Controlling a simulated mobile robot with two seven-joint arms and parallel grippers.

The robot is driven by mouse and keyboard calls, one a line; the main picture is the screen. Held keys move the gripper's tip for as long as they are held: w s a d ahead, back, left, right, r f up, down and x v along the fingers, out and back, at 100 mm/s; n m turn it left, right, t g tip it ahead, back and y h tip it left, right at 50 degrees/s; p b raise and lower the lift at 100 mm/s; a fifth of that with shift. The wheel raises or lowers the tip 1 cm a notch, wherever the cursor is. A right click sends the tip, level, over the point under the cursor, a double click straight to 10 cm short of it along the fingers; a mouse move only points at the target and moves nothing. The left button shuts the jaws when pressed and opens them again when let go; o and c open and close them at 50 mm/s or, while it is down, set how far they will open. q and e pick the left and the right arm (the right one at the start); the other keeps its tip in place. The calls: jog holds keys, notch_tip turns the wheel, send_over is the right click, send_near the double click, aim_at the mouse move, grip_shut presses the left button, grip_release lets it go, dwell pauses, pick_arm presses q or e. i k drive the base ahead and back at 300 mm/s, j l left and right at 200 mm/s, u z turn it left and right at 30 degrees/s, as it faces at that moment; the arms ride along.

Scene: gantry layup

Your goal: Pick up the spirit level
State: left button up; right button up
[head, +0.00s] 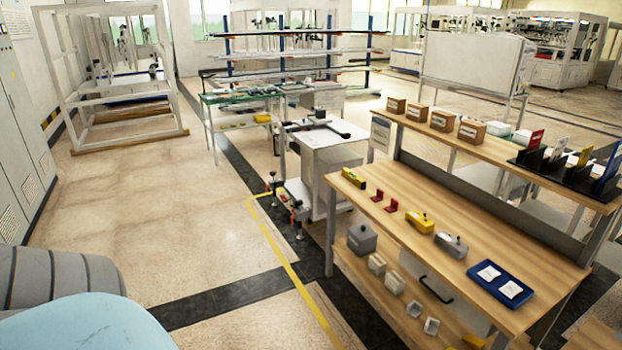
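A small yellow-green block with dark ends (354,179), which looks like the spirit level, lies on the near left end of the wooden workbench top (395,205). It is small in view, so its vial cannot be made out. Two small red pieces (384,199) lie just to its right. Neither of my grippers is in view.
Further along the bench are a yellow block with a black knob (420,222), a grey one (451,245) and a blue tray (501,284). Grey boxes stand on the lower shelf. A white cart (326,150) stands behind. Open floor (180,215) lies left of the bench.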

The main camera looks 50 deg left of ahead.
aim_at(359, 181)
jog(key=u, duration=1.35)
jog(key=i+u, duration=0.1)
jog(key=i, duration=3.5)
